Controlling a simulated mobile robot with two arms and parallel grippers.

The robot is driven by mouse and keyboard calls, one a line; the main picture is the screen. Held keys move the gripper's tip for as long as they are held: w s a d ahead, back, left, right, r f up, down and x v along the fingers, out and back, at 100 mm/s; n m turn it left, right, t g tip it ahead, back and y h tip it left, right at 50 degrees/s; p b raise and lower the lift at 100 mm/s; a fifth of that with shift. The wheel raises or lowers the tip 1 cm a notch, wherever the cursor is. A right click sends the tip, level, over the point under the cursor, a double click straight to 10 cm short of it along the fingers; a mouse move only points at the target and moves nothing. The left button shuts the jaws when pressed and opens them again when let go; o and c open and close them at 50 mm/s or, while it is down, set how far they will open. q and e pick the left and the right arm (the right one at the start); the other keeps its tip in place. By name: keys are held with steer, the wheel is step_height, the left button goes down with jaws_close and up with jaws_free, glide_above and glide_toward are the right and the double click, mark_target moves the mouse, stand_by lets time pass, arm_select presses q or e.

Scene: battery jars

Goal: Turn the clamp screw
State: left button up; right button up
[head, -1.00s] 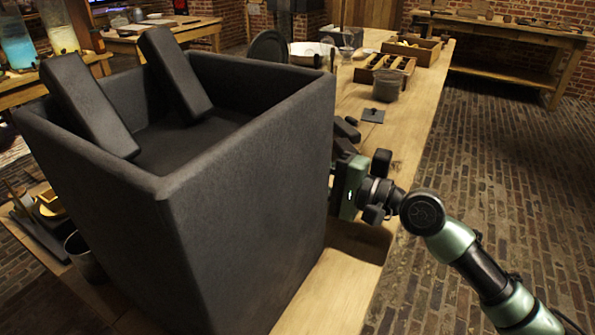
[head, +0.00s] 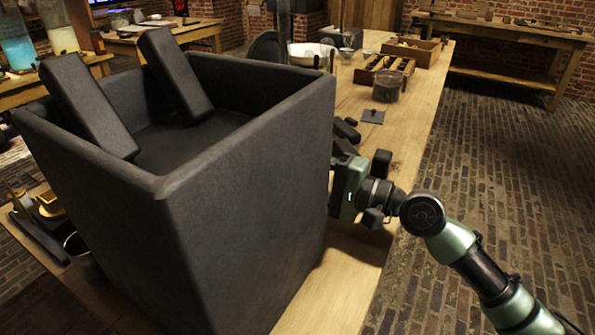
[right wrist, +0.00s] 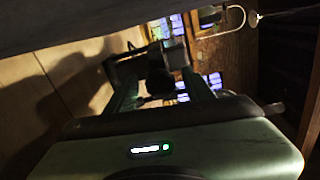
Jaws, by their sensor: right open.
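My right gripper (head: 345,138) is beside the right wall of a large dark open box, partly hidden behind it in the head view. In the right wrist view, the fingers of the right gripper (right wrist: 150,58) are apart. A dark blocky shape (right wrist: 160,80) shows between or just beyond them. It is too dark to tell whether this is the clamp screw or whether the fingers touch it. No clamp screw can be clearly made out in the head view. My left gripper is not in view.
The dark box (head: 245,190) fills the left foreground, with two slanted dark slabs (head: 85,105) in it. A wooden bench (head: 420,105) runs back beside it, holding a small pot (head: 387,87) and an open tray (head: 397,63). The brick floor at right is open.

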steer(key=v, duration=0.6)
steer(key=shift+s+d+f+b, duration=0.1)
steer(key=shift+s+d+b, duration=0.1)
steer(key=shift+d+b, duration=0.15)
steer(key=shift+s+d, duration=0.3)
steer(key=shift+d, duration=0.1)
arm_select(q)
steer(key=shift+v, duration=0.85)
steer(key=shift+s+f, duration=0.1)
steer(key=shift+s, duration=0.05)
